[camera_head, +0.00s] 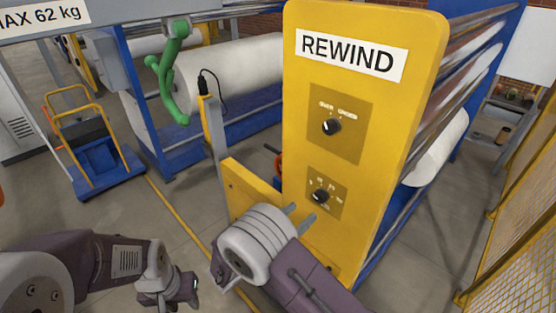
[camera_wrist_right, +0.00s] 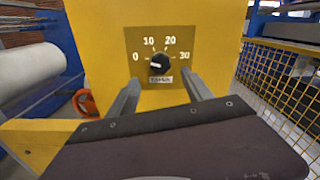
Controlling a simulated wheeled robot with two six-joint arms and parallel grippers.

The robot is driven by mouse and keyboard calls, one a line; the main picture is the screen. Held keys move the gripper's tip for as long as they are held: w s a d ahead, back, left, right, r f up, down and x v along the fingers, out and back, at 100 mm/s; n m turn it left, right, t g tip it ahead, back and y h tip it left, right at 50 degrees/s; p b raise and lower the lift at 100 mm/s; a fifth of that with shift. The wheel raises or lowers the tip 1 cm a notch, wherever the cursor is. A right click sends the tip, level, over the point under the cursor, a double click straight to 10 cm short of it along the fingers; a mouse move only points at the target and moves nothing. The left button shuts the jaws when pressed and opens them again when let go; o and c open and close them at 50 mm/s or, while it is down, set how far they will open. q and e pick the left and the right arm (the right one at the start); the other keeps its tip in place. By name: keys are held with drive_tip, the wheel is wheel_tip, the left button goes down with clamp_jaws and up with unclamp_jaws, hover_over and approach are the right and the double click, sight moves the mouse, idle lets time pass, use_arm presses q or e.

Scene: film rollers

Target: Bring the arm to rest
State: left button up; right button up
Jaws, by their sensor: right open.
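My right arm reaches up from the bottom of the head view. Its gripper (camera_head: 300,213) is open and empty, with both fingers pointing at the yellow REWIND panel (camera_head: 363,130). The lower black knob (camera_head: 320,196) is just beyond the fingertips. In the right wrist view the same knob (camera_wrist_right: 158,62) shows between and beyond the two open fingers (camera_wrist_right: 160,90), apart from them. Its plate reads 0, 10, 20, 30. My left gripper (camera_head: 178,290) hangs low at the bottom left, away from the panel; its jaw state is unclear.
An upper knob (camera_head: 331,126) is on the panel. A yellow bracket (camera_head: 248,190) juts out left of my right gripper. A green hook (camera_head: 172,75) hangs at upper left. A blue cart (camera_head: 92,160) stands on the floor. A yellow mesh fence (camera_head: 515,220) is at right.

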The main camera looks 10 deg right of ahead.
drive_tip(key=s+d+f+m+g+y+b, duration=0.3)
drive_tip(key=s+d+f+m+g+b, duration=0.2)
drive_tip(key=s+d+f+m+g, duration=0.6)
use_arm(q)
wheel_tip(320, 180, down, 10)
drive_tip(key=b, duration=0.5)
drive_tip(key=shift+s+a, duration=0.3)
use_arm(e)
drive_tip(key=s+a+f+m+t+y, duration=0.1)
drive_tip(key=s+a+f+m+y, duration=0.5)
drive_tip(key=m+y, duration=0.5)
drive_tip(key=m, duration=0.5)
drive_tip(key=shift+s+a+m+t+y, duration=0.3)
drive_tip(key=shift+a+m+t, duration=0.05)
drive_tip(key=shift+m+t, duration=0.05)
